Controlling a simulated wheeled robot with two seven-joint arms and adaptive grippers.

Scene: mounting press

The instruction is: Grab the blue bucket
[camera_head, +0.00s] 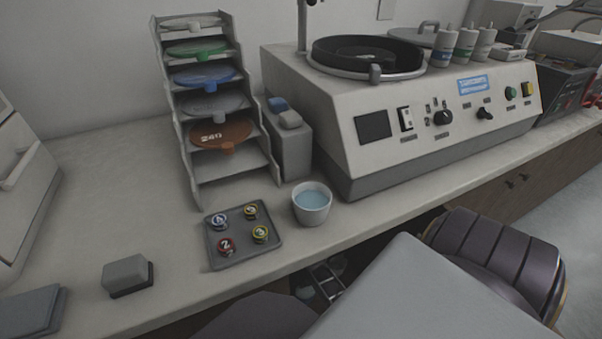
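No bucket with blue walls shows clearly. A small pale grey bucket-like cup (311,215) with light blue contents stands upright on the counter, in front of the large machine and right of the dark tray. Its rim is open upward and nothing touches it from above. Neither of my grippers can be made out in the head view.
The counter (95,190) holds a tray (214,261) with several numbered round samples, a rack (172,110) of coloured discs, a grey block (127,274) and a large polishing machine (440,140). Small partly hidden items lie below the front edge. The counter's left middle is clear.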

